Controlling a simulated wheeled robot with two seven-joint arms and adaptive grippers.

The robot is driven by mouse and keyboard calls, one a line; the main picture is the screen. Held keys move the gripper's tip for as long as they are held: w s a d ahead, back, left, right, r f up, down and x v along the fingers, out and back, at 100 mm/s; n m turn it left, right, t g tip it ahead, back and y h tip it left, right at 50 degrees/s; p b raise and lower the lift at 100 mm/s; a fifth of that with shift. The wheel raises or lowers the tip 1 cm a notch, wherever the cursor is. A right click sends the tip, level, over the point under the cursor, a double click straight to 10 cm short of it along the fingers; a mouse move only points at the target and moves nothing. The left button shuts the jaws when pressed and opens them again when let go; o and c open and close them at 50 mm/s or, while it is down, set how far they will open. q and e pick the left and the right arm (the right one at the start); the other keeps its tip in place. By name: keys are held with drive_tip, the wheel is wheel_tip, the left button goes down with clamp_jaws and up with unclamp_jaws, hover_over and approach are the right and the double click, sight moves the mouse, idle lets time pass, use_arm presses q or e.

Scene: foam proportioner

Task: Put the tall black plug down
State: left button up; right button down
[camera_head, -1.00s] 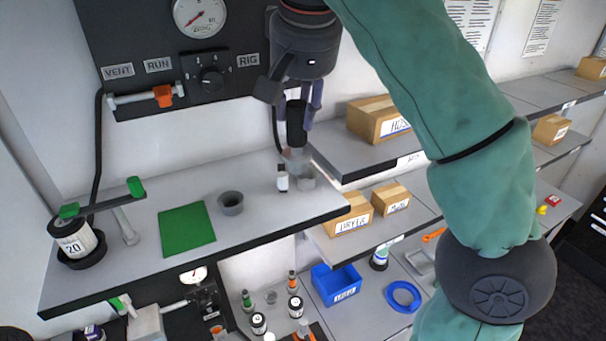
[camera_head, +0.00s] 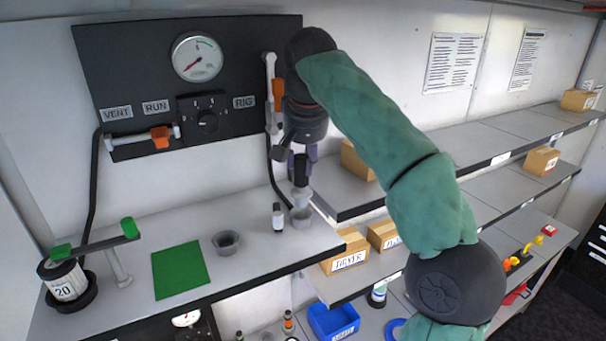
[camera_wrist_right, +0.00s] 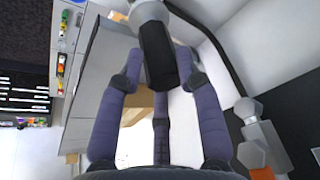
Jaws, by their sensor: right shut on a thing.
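My right gripper (camera_head: 301,172) is shut on the tall black plug (camera_head: 300,168), which hangs upright over the right end of the grey shelf. The plug has a black upper body and a grey lower end (camera_head: 302,193). In the right wrist view, the plug's black body (camera_wrist_right: 158,55) shows between my fingers, with its grey end at the top edge. A grey cup (camera_head: 301,215) stands on the shelf right under the plug. Whether the plug's end touches the cup or is inside it, I cannot tell. My left gripper is not in view.
Another grey cup (camera_head: 226,242) and a green mat (camera_head: 180,269) are farther left. A black hose and an orange-handled valve (camera_head: 278,95) are on the wall behind.

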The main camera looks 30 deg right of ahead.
sight(303, 174)
drive_tip(key=shift+w+d+f, duration=0.1)
drive_tip(key=shift+w+f, duration=0.05)
drive_tip(key=shift+f, duration=0.1)
drive_tip(key=shift+s+x, duration=0.2)
drive_tip(key=shift+x, duration=0.7)
drive_tip(key=shift+s+x, duration=0.15)
drive_tip(key=shift+x, duration=0.7)
drive_tip(key=shift+f+b, duration=0.35)
drive_tip(key=c, duration=0.8)
unclamp_jaws()
drive_tip(key=shift+c, duration=0.2)
drive_tip(key=p+v, duration=0.1)
drive_tip(key=v, duration=0.7)
